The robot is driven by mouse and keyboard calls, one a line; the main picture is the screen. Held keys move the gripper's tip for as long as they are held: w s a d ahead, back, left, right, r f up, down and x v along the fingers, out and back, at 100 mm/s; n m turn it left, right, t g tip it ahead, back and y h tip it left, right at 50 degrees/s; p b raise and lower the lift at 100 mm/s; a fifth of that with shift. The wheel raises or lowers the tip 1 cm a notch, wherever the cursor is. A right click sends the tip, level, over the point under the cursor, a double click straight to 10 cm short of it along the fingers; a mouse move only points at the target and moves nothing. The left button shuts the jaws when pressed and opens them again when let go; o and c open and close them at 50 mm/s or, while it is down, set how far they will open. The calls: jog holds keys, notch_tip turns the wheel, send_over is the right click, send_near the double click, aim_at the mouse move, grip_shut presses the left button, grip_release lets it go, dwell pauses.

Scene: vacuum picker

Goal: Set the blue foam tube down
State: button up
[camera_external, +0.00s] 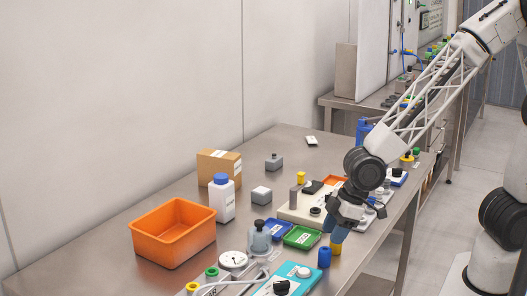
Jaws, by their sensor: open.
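A small upright blue cylinder (324,257), which looks like the blue foam tube, stands on the steel table near its front edge. My gripper (340,235) points down just above and to the right of it, apart from it in the picture. The gripper is open. Its tip is small and looks bluish; I cannot make out the separate fingers or anything between them. A yellow piece (336,248) shows directly below the tip, partly hidden by it.
An orange bin (173,251), a white bottle with blue cap (222,197) and a cardboard box (207,166) stand to the left. Green (302,238) and blue (278,229) trays, a round gauge (232,261) and a teal device (287,283) crowd the front. The table's back left is clear.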

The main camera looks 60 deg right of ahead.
aim_at(324, 247)
jog(key=shift+f, duration=0.15)
jog(key=shift+x, duration=1.15)
jog(key=shift+x, duration=2.6)
jog(key=shift+d, duration=0.1)
jog(key=c, duration=0.7)
jog(key=shift+c, duration=0.2)
